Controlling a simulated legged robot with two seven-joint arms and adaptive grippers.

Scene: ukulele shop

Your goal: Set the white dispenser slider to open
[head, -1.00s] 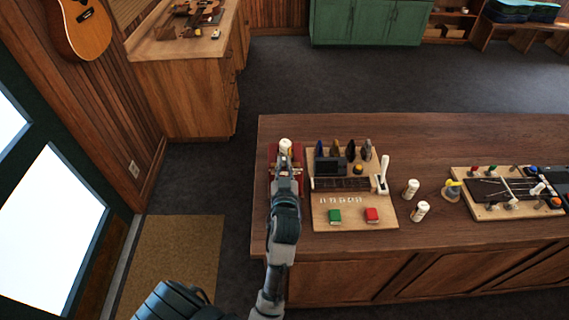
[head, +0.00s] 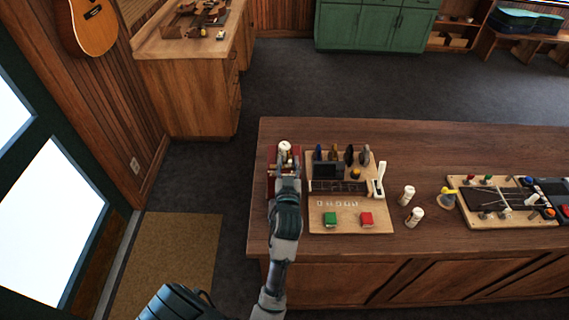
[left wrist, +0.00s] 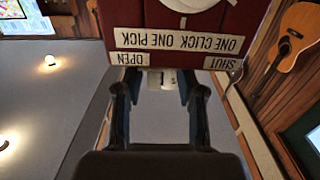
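The dispenser is a dark red box (head: 271,184) at the left end of the wooden counter, with a white top piece (head: 284,146). In the left wrist view its red face (left wrist: 190,19) shows upside-down labels: "ONE CLICK ONE PICK", an OPEN label (left wrist: 128,59) at left and a SHUT label (left wrist: 222,63) at right. A small white part (left wrist: 161,79), seemingly the slider, shows between these labels, a little nearer OPEN. My left gripper (head: 286,166) is at the dispenser. Its fingers (left wrist: 160,95) are apart, one on each side of the white part, with gaps visible. Contact is unclear. My right gripper is out of view.
Right beside the dispenser is a wooden board (head: 346,217) with green and red blocks, picks and a white lever (head: 378,180). Two white bottles (head: 406,195) and another board (head: 500,216) stand farther right. The counter behind (head: 440,145) is clear.

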